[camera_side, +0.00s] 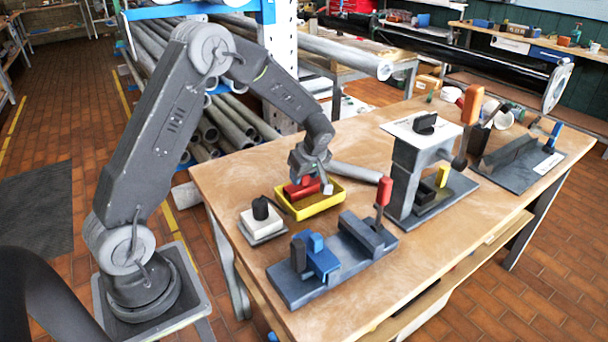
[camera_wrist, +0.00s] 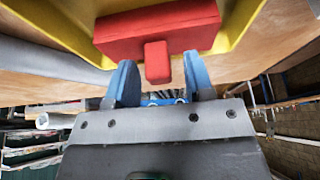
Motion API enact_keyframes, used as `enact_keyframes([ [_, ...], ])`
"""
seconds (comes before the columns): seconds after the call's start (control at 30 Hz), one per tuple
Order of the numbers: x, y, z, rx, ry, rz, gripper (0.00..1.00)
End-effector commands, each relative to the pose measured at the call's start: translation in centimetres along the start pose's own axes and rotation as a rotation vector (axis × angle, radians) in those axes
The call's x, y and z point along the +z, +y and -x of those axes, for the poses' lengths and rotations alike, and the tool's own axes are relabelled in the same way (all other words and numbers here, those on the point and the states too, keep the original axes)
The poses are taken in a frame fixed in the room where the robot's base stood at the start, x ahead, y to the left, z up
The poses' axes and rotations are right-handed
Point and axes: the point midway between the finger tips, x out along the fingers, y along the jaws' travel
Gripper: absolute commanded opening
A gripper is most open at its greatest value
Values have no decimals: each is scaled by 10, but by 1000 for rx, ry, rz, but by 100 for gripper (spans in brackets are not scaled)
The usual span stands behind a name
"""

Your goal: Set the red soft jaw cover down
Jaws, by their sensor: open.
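The red soft jaw cover (camera_side: 302,188) is in the yellow tray (camera_side: 318,211) on the wooden table, below my gripper (camera_side: 324,183). In the wrist view the red cover (camera_wrist: 158,30) is a block with a short tab, seen against the yellow tray (camera_wrist: 238,22). My gripper (camera_wrist: 160,88) has two blue fingers, one on each side of the tab. A gap shows between the tab and each finger, so the jaws are open. The underside of the cover is hidden, and I cannot tell how it rests on the tray floor.
A white block with a black knob (camera_side: 262,210) stands left of the tray. A grey-blue vise (camera_side: 330,255) with a red handle (camera_side: 384,191) lies in front. A grey fixture (camera_side: 405,170) stands to the right. Bare tabletop (camera_side: 425,265) shows at the front right.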

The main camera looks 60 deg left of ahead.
Motion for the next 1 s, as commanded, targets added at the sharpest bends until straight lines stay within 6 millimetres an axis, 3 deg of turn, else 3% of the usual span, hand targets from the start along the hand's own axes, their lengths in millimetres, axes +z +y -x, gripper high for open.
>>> enact_keyframes([
  [0.17,-1,1,24,5,1,1,48],
  [0.5,0,0,94,4,0,1,48],
  [0.77,0,-1,121,3,-1,-7,48],
  [0.87,2,-8,136,24,-14,-57,48],
  [1.0,12,-38,176,103,-50,-252,48],
])
